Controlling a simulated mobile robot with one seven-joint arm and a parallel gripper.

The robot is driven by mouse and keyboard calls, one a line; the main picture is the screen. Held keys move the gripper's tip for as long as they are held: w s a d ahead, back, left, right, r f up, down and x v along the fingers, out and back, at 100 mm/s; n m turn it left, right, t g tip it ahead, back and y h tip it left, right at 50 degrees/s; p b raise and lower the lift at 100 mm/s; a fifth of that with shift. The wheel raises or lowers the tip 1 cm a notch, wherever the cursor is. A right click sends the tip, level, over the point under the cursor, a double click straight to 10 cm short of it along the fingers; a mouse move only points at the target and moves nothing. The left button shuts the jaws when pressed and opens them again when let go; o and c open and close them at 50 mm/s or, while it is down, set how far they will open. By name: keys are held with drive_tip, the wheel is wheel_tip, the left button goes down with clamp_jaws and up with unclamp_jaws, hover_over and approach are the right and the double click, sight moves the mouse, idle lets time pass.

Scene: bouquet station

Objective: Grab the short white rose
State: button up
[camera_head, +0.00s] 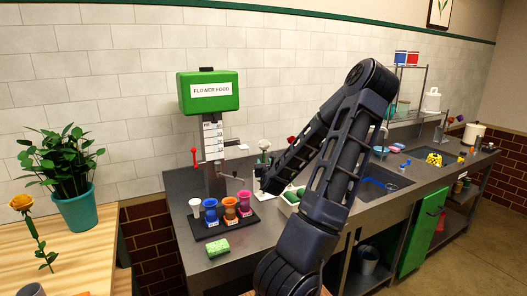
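A white rose (264,144) stands upright on the grey counter, just left of my forearm. Its lower stem and whatever holds it are hard to make out. I cannot tell whether it is a short one. My gripper (259,184) is low over the counter, just below the rose in the picture. It is small and dark, and its fingers do not show clearly, so I cannot tell whether it touches the stem.
A black tray (222,232) with coloured cups stands left of my gripper, and a green sponge (218,248) lies in front. The green flower food dispenser (209,92) rises behind. A red flower (290,139) shows by my arm. A sink (383,181) is at right.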

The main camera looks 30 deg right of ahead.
drive_tip(key=x, duration=0.5)
drive_tip(key=shift+w, duration=0.15)
drive_tip(key=c, duration=0.8)
